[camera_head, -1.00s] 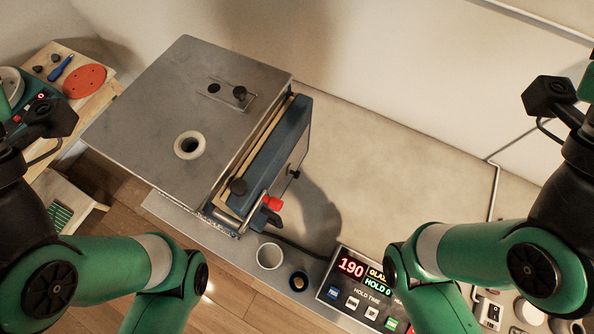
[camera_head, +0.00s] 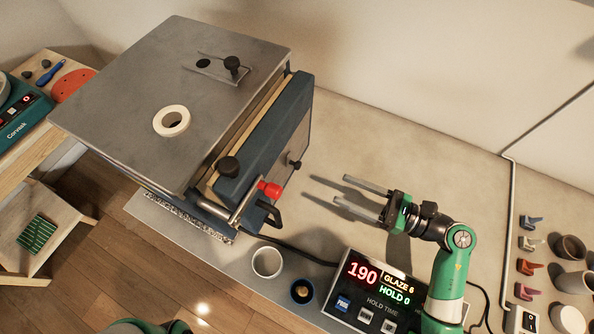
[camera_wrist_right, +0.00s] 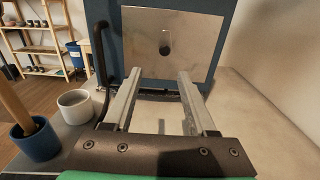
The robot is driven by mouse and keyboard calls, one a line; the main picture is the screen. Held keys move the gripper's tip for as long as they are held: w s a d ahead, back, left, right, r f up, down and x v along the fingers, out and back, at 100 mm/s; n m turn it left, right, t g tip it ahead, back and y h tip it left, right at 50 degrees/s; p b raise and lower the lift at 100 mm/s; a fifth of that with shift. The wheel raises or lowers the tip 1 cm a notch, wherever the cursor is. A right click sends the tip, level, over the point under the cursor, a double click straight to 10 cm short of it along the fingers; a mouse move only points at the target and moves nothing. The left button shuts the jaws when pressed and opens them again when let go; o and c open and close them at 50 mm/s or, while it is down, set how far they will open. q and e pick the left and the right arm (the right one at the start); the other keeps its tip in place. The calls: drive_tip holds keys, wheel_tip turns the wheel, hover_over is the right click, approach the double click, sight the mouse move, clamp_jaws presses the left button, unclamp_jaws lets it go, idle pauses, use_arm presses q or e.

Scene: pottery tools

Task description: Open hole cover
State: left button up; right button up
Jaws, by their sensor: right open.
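The kiln (camera_head: 130,75) has a grey metal top and a blue front door (camera_head: 262,140). On its top is a small slotted plate with a dark hole and a black knob (camera_head: 232,64). A pale ring (camera_head: 171,121) surrounds another opening there. A black knob (camera_head: 294,163) sticks out of the door's metal plate; the right wrist view shows it (camera_wrist_right: 165,44) on that plate (camera_wrist_right: 190,40). My right gripper (camera_head: 342,189) is open and empty, right of the door and apart from it. In the right wrist view its fingers (camera_wrist_right: 158,74) point toward the plate. My left gripper is out of view.
A red-tipped latch (camera_head: 269,188) and black handle (camera_head: 268,213) project from the door's near side. A white cup (camera_head: 267,262), a blue cup (camera_head: 301,291) and a controller (camera_head: 368,295) stand near the front edge. Free tabletop lies right of the kiln.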

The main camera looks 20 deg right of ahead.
sight(300, 166)
drive_tip(key=x, duration=1.1)
drive_tip(key=shift+w+d+r+b, duration=0.2)
drive_tip(key=shift+w+b, duration=0.1)
drive_tip(key=shift+w, duration=0.25)
clamp_jaws()
